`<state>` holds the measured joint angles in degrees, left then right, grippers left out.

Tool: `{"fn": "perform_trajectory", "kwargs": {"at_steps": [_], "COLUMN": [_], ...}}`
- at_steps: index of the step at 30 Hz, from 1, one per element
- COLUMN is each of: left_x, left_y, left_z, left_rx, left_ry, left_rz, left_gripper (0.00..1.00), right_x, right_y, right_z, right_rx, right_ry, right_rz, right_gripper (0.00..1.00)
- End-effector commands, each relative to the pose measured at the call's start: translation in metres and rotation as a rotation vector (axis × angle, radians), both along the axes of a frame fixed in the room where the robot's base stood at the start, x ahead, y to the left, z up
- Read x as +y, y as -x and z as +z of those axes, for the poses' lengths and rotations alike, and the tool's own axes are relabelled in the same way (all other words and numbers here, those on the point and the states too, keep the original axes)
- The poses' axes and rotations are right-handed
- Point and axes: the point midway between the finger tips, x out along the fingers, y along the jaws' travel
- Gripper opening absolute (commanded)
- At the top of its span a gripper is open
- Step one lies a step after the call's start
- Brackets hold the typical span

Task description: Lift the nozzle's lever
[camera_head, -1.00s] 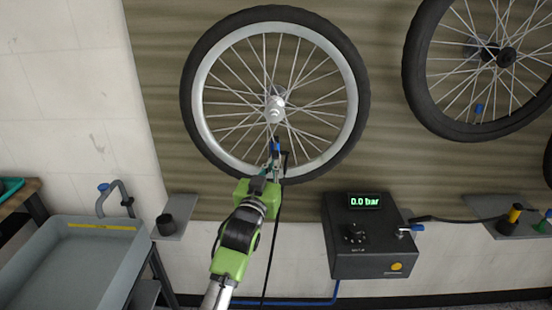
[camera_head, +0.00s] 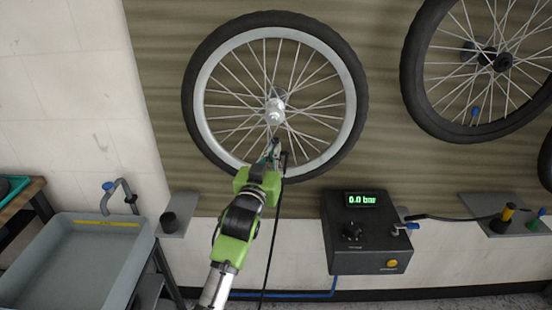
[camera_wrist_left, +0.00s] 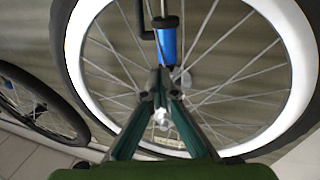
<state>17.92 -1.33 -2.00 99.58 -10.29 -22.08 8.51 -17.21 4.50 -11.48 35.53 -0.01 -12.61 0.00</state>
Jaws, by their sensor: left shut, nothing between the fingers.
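In the head view my gripper mostly hides the nozzle, and only dark parts (camera_head: 284,160) show beside the fingers. My left gripper (camera_head: 273,148) is shut and empty. In the left wrist view its fingertips (camera_wrist_left: 160,76) meet just below the nozzle's blue end; whether they touch it I cannot tell. My right gripper is out of view.
The nozzle is at the lower part of a wall-mounted wheel (camera_head: 196,105). A black pump box (camera_head: 350,236) reading 0.0 bar stands to the right. A grey basin (camera_head: 80,262) is at lower left, with a small shelf (camera_head: 174,230) beside it. A second wheel (camera_head: 418,100) hangs at upper right.

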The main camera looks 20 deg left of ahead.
Motion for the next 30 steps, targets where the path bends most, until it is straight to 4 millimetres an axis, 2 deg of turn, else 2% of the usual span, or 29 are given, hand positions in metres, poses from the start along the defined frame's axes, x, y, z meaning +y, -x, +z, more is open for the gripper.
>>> {"fn": "perform_trajectory", "kwargs": {"at_steps": [8, 30], "left_x": [-0.001, -0.025], "left_y": [0.002, 0.071], "left_z": [0.0, -0.008], "left_rx": [0.001, 0.001], "left_ry": [0.001, 0.002], "left_rz": [0.0, -0.001], "left_gripper": [0.0, 0.0], "right_x": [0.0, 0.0], "right_y": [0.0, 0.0], "right_z": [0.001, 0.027], "right_rx": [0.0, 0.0], "right_ry": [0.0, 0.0], "right_rz": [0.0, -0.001], "right_gripper": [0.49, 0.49]}}
